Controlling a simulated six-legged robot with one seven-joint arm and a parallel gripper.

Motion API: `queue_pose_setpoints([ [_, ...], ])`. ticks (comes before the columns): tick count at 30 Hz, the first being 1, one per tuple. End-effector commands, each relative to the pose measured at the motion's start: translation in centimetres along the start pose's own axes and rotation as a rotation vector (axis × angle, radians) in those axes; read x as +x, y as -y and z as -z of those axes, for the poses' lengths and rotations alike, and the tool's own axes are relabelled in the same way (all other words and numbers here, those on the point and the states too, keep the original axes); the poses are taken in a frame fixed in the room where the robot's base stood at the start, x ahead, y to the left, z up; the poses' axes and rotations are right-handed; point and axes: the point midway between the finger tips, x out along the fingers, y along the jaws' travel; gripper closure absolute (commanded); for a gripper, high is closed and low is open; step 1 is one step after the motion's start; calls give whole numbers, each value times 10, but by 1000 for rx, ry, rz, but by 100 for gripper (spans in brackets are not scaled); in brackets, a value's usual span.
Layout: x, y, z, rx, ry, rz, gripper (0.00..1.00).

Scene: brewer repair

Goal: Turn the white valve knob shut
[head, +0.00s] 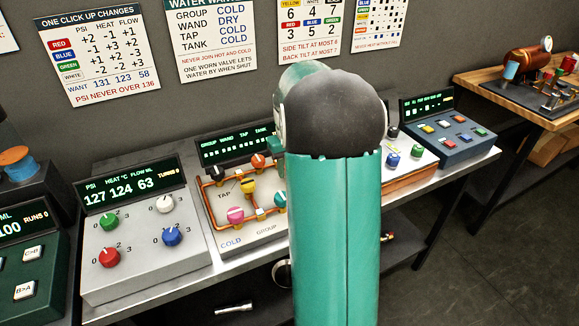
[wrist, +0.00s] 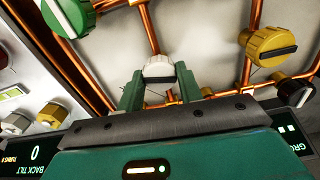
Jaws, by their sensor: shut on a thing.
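The white valve knob (wrist: 158,68) is in the upper middle of the wrist view, among copper pipes on a pale panel. My gripper (wrist: 158,84) has its two green fingers on either side of this knob and is shut on it. A dark bar shows on the knob's near face, lying roughly level across the picture. The valve panel (head: 262,237) shows there in part, left of my arm.
In the wrist view, a green knob (wrist: 68,14) and a yellow knob (wrist: 271,46) flank the white one. In the head view, pink (head: 236,214) and yellow (head: 248,186) valves sit close by. A dial box (head: 133,276) stands left and a blue button box (head: 446,150) right.

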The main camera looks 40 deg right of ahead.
Motion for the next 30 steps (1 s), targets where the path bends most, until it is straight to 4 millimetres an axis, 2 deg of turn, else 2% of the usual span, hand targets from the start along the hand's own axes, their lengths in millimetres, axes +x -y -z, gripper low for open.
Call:
queue_pose_setpoints([
  [12,-2,0,1,-226,-5,-2,87],
  [29,-2,0,1,-264,-6,-2,87],
  [30,-2,0,1,-264,-6,-2,62],
])
